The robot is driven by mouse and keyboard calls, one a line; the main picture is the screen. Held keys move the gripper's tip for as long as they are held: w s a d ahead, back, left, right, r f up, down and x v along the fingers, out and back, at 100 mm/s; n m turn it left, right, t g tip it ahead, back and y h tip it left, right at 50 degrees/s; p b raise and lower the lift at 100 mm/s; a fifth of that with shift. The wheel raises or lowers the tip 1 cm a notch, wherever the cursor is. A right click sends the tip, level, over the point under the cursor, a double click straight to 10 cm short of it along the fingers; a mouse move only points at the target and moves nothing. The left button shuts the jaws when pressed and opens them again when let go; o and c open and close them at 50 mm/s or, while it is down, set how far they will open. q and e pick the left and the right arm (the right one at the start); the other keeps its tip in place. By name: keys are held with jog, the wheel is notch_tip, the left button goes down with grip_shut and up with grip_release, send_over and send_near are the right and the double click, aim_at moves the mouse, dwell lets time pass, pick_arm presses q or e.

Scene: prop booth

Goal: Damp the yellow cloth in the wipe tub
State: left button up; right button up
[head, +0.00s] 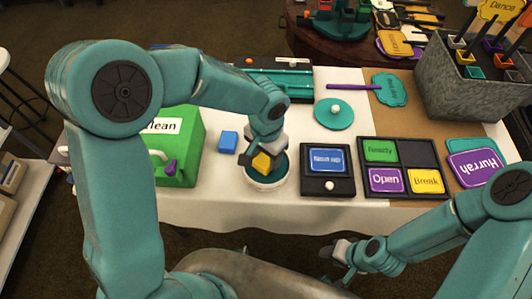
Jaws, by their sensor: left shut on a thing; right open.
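My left gripper (264,149) is shut on the yellow cloth (262,162) and holds it at the mouth of the wipe tub (268,186). The tub is a round white container with a teal inside. I cannot tell whether the cloth touches the tub's inside. A teal round lid (334,114) with a white knob lies on the table to the right of the tub. My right gripper (334,252) is open and empty, low in front of the table's front edge.
A blue block (228,141) lies left of the tub, beside a green box labelled "clean" (180,150). Right of the tub are a black stand with a blue sign (328,186) and a black tray of labelled tiles (400,197). A grey bin (450,92) stands at back right.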

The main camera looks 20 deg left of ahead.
pick_arm(q)
jog(key=shift+f+b, duration=0.6)
jog(key=shift+b, duration=0.05)
dwell(1.5)
jog(key=shift+r+p, duration=2.65)
jog(key=shift+r, duration=1)
jog(key=shift+f, duration=0.1)
